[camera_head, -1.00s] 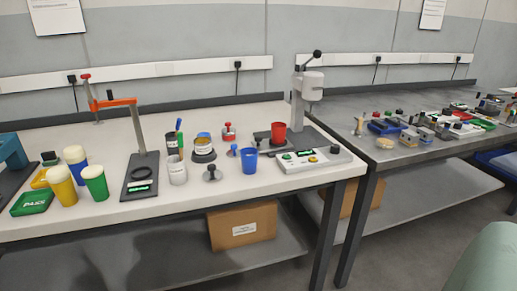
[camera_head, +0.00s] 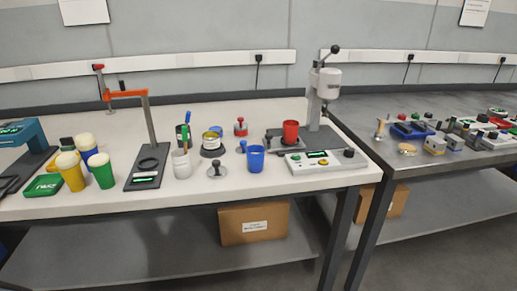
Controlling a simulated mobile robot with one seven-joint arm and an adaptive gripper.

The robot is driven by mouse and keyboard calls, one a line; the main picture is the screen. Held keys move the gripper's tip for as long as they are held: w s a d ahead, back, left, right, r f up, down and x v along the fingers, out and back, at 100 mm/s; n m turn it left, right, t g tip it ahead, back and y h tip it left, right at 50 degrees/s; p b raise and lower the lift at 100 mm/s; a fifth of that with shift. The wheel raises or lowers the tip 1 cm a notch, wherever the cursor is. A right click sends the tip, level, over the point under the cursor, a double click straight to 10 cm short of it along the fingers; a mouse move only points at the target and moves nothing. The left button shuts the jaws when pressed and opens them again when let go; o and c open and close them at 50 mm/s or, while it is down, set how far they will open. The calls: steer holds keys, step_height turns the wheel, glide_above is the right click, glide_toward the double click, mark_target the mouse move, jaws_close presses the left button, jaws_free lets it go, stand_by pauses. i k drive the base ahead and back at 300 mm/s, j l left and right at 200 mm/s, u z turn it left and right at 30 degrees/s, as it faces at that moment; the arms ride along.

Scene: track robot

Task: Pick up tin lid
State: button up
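An open tin (camera_head: 212,142) with a yellowish inside stands on a dark round base on the white workbench, left of the middle. A grey disc with a dark knob (camera_head: 216,170) lies on the bench in front of the tin. It looks like a lid, but I cannot tell for sure that it is the tin lid. A flat gold round piece (camera_head: 407,149) on the grey table at right is also lid-like. My gripper is not in view.
A blue cup (camera_head: 255,158), a white cup (camera_head: 181,164) holding tall items and a button panel (camera_head: 325,163) crowd near the disc. A lever press with a red cup (camera_head: 290,133) stands behind right. Bare bench lies in front of the disc.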

mark_target(241, 150)
steer(key=i+l+u, duration=0.15)
steer(key=u, duration=0.2)
steer(key=i+l+u, duration=0.1)
steer(key=u, duration=0.3)
steer(key=l+u, duration=0.35)
steer(key=i+j, duration=0.05)
